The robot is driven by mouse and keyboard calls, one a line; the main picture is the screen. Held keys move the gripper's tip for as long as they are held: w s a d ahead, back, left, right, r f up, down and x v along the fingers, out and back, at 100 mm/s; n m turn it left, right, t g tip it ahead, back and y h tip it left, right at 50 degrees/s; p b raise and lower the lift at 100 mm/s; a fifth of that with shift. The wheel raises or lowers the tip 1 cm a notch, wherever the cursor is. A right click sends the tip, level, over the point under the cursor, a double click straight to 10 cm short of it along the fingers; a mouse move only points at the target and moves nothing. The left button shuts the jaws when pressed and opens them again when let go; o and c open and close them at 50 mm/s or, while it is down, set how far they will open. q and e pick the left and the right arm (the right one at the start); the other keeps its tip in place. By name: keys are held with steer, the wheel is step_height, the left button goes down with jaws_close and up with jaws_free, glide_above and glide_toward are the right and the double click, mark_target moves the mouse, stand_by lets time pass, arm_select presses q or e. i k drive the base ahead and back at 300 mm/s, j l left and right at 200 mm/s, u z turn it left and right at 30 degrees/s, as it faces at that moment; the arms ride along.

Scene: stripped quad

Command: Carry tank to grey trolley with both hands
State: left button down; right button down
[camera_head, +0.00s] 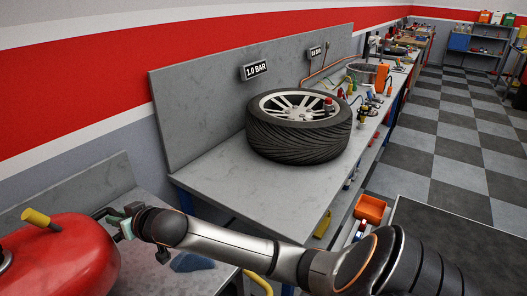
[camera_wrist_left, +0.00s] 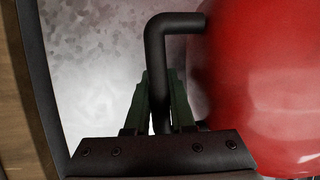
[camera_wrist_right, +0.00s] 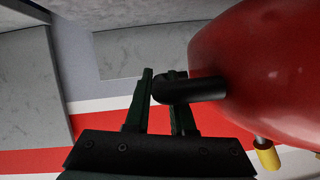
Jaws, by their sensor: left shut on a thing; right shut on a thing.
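The red tank (camera_head: 65,258) with a yellow-capped fitting is at the lower left of the head view, cut off by the frame edge. My right gripper (camera_head: 122,222) is shut on a black handle at its side; the right wrist view shows the fingers (camera_wrist_right: 163,95) around this handle (camera_wrist_right: 200,90). My left gripper (camera_wrist_left: 163,100) is shut on the tank's other bent black handle (camera_wrist_left: 158,50) and is outside the head view. Whether the tank touches a surface below is hidden. A dark grey flat top (camera_head: 455,245) at the lower right may be the grey trolley.
A long grey workbench (camera_head: 215,180) holds a tyre (camera_head: 300,140), with tools farther along. Another grey bench (camera_head: 165,205) with a back panel is near the tank. An orange bin (camera_head: 369,208) hangs by the bench. The checkered floor (camera_head: 420,160) at the right has open room.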

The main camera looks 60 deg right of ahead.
mark_target(474, 268)
steer(key=k+l, duration=0.5)
steer(key=k+l+z, duration=0.25)
steer(key=z, duration=2.75)
steer(key=j, duration=0.1)
